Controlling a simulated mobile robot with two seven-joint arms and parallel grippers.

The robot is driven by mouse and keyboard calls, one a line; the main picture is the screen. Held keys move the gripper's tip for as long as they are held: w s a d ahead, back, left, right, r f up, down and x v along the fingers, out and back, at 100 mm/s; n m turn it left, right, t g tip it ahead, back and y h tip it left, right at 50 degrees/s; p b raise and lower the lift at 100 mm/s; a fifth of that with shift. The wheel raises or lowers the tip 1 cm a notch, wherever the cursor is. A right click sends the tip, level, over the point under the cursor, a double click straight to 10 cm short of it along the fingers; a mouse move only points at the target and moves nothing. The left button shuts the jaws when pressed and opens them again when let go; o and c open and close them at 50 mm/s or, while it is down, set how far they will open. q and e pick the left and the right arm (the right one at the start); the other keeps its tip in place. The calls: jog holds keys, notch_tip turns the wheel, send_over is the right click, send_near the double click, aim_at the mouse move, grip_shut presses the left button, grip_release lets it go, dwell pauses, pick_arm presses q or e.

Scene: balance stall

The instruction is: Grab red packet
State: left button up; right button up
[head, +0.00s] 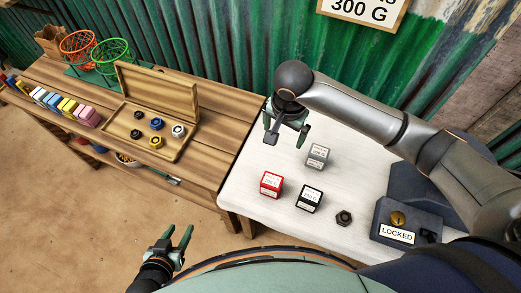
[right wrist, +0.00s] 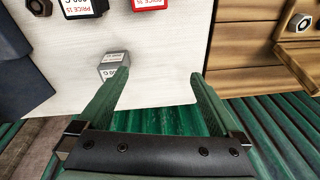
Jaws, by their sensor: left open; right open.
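The red packet (head: 271,184) stands on the white table (head: 249,205), left of a black packet (head: 309,198) and in front of a grey packet (head: 317,156). In the right wrist view the red packet (right wrist: 150,4) is cut off by the top edge. My right gripper (head: 286,139) is open and empty, above the back left part of the table, behind the red packet; its fingers (right wrist: 150,92) show apart in the right wrist view. My left gripper (head: 181,245) is open and empty, low at the front, off the table.
A dark hex nut (head: 344,217) lies right of the black packet. A lock box marked LOCKED (head: 396,225) stands at the table's right. A wooden bench (head: 207,111) on the left holds an open wooden case (head: 172,150), baskets and coloured blocks. A green corrugated wall (head: 262,55) rises behind.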

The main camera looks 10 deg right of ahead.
jog(key=n+g, duration=0.2)
send_over(271, 180)
notch_tip(271, 180, down, 4)
jog(key=shift+a+f, duration=0.1)
notch_tip(271, 180, down, 6)
jog(key=shift+r+b, duration=0.25)
jog(key=shift+b, duration=0.15)
jog(key=shift+d+f, duration=0.15)
jog(key=shift+f, duration=1.45)
jog(key=shift+d+f, duration=0.1)
jog(key=shift+f, duration=1.45)
jog(key=c, duration=1.5)
